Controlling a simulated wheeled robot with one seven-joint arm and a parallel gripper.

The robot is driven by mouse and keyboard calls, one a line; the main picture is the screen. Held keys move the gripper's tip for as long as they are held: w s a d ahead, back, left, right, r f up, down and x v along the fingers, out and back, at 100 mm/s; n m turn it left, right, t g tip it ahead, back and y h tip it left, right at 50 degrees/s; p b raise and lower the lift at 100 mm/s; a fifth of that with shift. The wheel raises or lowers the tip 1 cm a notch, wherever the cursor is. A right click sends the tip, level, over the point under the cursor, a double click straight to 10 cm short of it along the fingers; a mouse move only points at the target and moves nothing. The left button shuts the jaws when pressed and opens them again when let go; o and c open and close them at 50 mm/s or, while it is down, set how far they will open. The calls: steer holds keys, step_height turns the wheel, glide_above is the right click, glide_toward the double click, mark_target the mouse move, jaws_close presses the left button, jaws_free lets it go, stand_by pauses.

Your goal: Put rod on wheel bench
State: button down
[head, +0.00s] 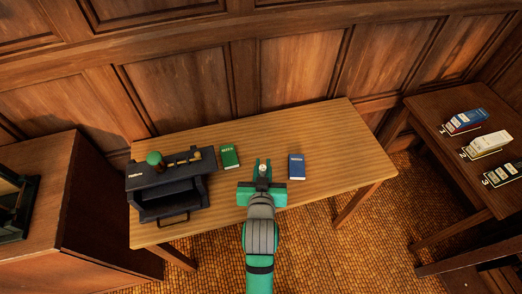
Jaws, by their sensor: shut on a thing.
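My gripper (263,170) is over the middle of the light wooden table (330,140), its two green fingers pointing to the back. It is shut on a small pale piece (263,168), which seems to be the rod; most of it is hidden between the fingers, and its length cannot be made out. I cannot tell how high it is above the tabletop. No wheel shows clearly, so I cannot tell which surface is the wheel bench.
A dark case (165,190) with a green knob (154,158) and brass parts stands on the table's left. A green book (230,157) and a blue book (297,166) lie either side of my gripper. A darker table (440,105) at right bears several numbered boxes. The table's right end is clear.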

steer(key=x, duration=1)
glide_above(263, 157)
steer(key=f, duration=0.2)
steer(key=s+f, duration=0.1)
steer(key=f, duration=0.1)
steer(key=shift+a+f, duration=0.1)
steer(key=shift+f, duration=0.3)
steer(key=shift+w+f, duration=0.5)
steer(key=shift+f, duration=1.6)
steer(key=shift+f, duration=0.15)
steer(key=c, duration=1.7)
jaws_free()
